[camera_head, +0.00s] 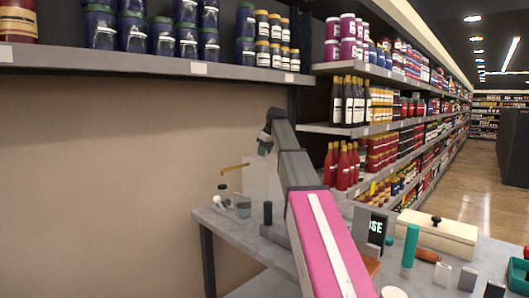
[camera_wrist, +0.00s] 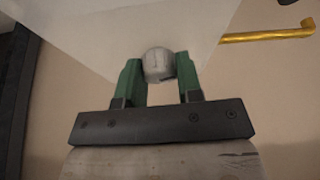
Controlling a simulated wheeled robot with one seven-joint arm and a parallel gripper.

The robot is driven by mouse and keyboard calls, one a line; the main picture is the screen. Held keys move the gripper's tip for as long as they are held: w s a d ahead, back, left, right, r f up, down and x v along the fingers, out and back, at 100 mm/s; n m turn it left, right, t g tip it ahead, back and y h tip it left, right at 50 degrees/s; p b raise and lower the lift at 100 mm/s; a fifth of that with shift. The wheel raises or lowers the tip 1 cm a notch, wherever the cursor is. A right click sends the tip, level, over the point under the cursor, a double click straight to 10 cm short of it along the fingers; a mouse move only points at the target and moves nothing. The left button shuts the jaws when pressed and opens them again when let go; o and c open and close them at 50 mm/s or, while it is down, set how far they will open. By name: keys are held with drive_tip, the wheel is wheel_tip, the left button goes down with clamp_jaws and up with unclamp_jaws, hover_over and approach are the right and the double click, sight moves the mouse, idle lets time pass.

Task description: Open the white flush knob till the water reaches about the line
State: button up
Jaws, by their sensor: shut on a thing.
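In the wrist view, the two green fingers of my gripper (camera_wrist: 159,72) are shut on a rounded whitish knob (camera_wrist: 159,60). The knob is at the edge of a pale, box-like body (camera_wrist: 130,25). In the head view, my gripper (camera_head: 264,149) is at the top of the pale, see-through body (camera_head: 258,178); my gripper and arm hide the knob there. A yellow spout (camera_head: 235,167) sticks out to the left; the wrist view also shows it (camera_wrist: 265,36). A clear glass (camera_head: 243,208) with bluish content stands below the spout. Its exact level and any line are too small to tell.
A small white round thing (camera_head: 216,201) stands left of the glass, and a dark cylinder (camera_head: 267,212) right of it, on the grey table (camera_head: 225,228). A sign, a teal bottle (camera_head: 410,247) and a cream box (camera_head: 437,236) stand at the right. A stocked shelf (camera_head: 150,66) hangs above.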

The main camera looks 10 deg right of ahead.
drive_tip(key=m+h, duration=0.1)
drive_tip(key=m, duration=0.2)
drive_tip(key=m+t+h, duration=0.1)
drive_tip(key=m, duration=0.1)
drive_tip(key=shift+a+m, duration=0.1)
drive_tip(key=shift+m, duration=0.3)
idle(0.4)
drive_tip(key=o, duration=0.9)
drive_tip(key=shift+o, duration=0.2)
drive_tip(key=shift+r, duration=0.1)
drive_tip(key=a+v, duration=0.1)
drive_tip(key=v, duration=0.9)
drive_tip(key=shift+d+r, duration=0.35)
drive_tip(key=shift+d, duration=0.1)
drive_tip(key=shift+s, duration=0.15)
